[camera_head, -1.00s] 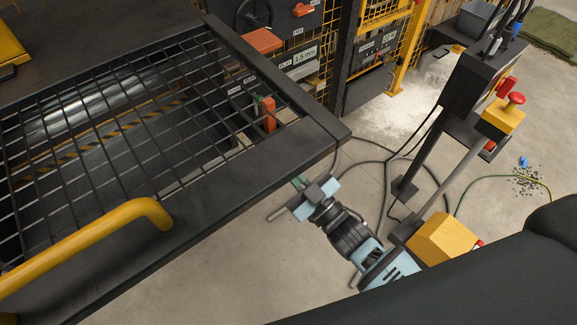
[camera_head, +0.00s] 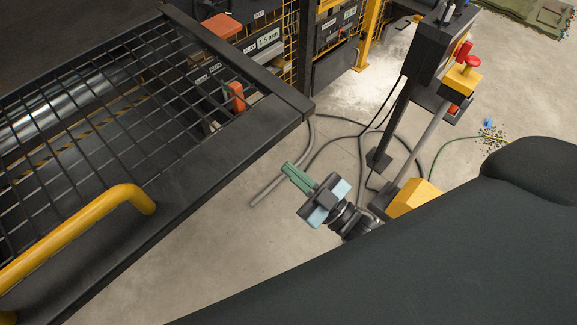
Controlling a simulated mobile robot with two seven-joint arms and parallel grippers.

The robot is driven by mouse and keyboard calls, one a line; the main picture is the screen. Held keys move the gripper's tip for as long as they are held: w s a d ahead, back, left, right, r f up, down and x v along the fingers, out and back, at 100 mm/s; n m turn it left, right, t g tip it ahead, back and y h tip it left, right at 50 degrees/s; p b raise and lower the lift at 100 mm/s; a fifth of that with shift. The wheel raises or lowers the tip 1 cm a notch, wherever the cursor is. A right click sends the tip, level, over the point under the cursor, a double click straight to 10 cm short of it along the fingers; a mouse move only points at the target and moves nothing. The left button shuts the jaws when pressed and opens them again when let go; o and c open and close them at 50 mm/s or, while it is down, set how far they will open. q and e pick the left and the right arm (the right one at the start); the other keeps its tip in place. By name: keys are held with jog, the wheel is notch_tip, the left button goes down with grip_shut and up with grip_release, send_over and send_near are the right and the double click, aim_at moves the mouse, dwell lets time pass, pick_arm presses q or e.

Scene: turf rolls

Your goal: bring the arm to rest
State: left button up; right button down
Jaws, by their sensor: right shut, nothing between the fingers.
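My right gripper (camera_head: 297,178) shows in the middle of the head view. Its green fingers are together with nothing between them. It hangs in the open over the concrete floor, to the right of the black mesh-topped frame, and appears clear of it. The rest of my right arm runs down and right behind a large dark part in front of the camera. My left gripper does not show.
The black mesh guard frame (camera_head: 215,148) with a yellow handle (camera_head: 75,232) fills the left. A control post with a red stop button (camera_head: 471,62) stands at right. Cables (camera_head: 335,140) lie on the floor. Bare floor (camera_head: 225,255) shows below the gripper.

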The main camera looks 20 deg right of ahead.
dwell(0.4)
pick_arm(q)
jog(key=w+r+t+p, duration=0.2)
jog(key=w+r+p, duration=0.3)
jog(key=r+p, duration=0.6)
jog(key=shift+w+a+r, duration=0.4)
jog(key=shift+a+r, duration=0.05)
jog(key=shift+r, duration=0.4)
pick_arm(e)
jog(key=s+d+f+m+g+h, duration=0.1)
jog(key=s+f+m+g+h, duration=0.1)
jog(key=s, duration=0.6)
jog(key=s+d+f+m+g+h, duration=0.2)
jog(key=s+f+g+h, duration=0.1)
jog(key=s, duration=0.6)
jog(key=s+d+f+m+g+h, duration=0.1)
jog(key=s+f+g, duration=0.3)
jog(key=s, duration=0.4)
jog(key=shift+s+d+f+m+g+h, duration=0.2)
jog(key=shift+s+m+g+h, duration=0.1)
jog(key=shift+m+g+h, duration=0.55)
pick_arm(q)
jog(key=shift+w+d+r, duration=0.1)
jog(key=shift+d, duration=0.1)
pick_arm(e)
jog(key=shift+r, duration=0.1)
